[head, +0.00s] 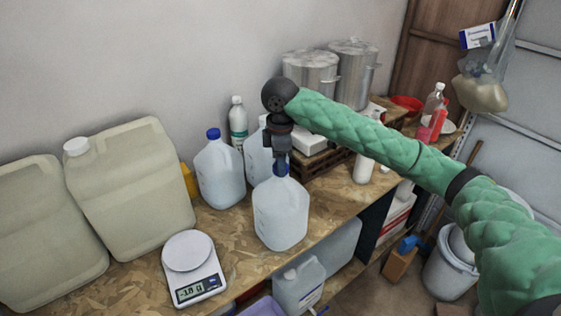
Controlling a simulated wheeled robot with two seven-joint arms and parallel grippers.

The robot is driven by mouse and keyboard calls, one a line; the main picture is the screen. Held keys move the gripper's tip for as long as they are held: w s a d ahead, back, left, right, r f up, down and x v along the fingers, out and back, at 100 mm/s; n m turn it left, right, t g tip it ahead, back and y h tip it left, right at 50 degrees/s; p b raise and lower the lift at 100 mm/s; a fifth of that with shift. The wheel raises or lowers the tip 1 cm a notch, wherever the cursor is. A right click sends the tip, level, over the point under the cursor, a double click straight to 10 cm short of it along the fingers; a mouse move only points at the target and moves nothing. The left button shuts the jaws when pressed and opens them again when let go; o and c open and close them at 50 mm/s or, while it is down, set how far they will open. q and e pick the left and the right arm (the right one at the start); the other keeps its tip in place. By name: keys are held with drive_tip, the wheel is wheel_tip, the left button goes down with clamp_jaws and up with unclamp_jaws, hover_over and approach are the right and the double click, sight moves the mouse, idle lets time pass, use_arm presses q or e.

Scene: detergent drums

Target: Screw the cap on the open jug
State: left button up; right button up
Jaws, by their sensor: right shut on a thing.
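A translucent jug (280,220) stands upright near the front edge of the wooden bench. My right gripper (281,164) points down over its neck and is shut on a blue cap (282,171). Only a little blue shows below and around the fingers. The cap is at the jug's mouth; I cannot tell whether it sits on the thread or how tight it is. My right arm, in a green quilted sleeve, reaches in from the right. My left gripper is not in view.
Left of the jug stand another jug with a blue cap (220,172), a kitchen scale (191,268) and large beige canisters (130,190). Behind are a clear bottle (238,125), a partly hidden jug (258,155) and metal pots (312,72). A little bare bench (236,228) shows left of the jug.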

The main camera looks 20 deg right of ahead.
drive_tip(key=shift+f+m, duration=0.15)
drive_tip(key=shift+m, duration=0.95)
drive_tip(key=o, duration=1.5)
drive_tip(key=shift+r, duration=0.25)
drive_tip(key=shift+r, duration=3.9)
drive_tip(key=shift+f, duration=0.1)
